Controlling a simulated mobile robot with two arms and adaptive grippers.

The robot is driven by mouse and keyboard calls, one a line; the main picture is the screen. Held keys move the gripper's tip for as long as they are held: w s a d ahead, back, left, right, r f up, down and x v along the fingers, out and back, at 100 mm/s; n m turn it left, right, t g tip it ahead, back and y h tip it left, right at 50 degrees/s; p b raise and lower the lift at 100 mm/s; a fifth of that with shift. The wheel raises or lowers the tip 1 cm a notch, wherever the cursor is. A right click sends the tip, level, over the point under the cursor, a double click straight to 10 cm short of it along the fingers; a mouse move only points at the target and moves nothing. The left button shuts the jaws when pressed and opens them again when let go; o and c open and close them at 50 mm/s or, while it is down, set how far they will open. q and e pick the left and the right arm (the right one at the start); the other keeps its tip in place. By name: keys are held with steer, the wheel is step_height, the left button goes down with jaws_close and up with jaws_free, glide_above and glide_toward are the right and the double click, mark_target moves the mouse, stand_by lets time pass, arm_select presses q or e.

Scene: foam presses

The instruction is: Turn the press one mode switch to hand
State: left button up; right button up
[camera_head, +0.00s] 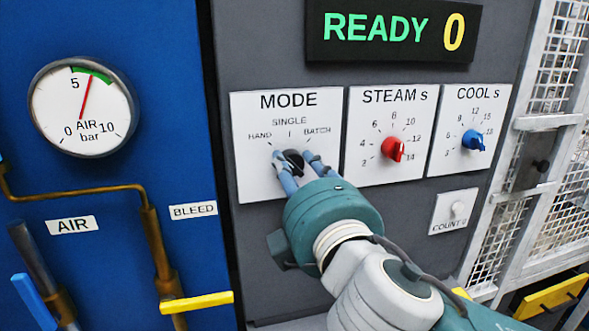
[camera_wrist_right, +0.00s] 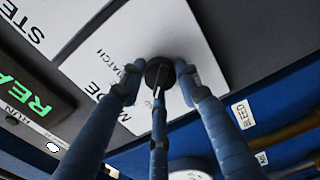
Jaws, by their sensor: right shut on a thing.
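The mode switch is a round black knob (camera_head: 293,158) on the white MODE plate (camera_head: 250,180), below the marks HAND, SINGLE and BATCH. My right gripper (camera_head: 299,163) comes from below right, with its blue fingers shut around the knob. In the right wrist view the knob (camera_wrist_right: 158,72) sits between the fingertips, and a short white line shows on it. The fingers hide part of the knob, so I cannot tell which mark it points at. My left gripper is not in view.
Right of the plate are a red STEAM knob (camera_head: 393,149) and a blue COOL knob (camera_head: 473,140). A display (camera_head: 393,31) above reads READY 0. An air gauge (camera_head: 84,107), brass pipe (camera_head: 150,230) and yellow lever (camera_head: 196,302) are at left. A mesh guard (camera_head: 560,70) is at right.

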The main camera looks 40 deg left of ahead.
steer(key=shift+w+f+n, duration=0.1)
steer(key=shift+f+n, duration=0.2)
steer(key=shift+n, duration=0.2)
steer(key=o, duration=1.1)
steer(key=shift+w+d+r, duration=0.1)
steer(key=shift+r, duration=0.05)
steer(key=shift+s+d+r, duration=0.1)
steer(key=shift+s+d, duration=0.2)
steer(key=shift+s, duration=0.1)
steer(key=v, duration=1.1)
steer(key=shift+d, duration=0.1)
steer(key=shift+w, duration=0.15)
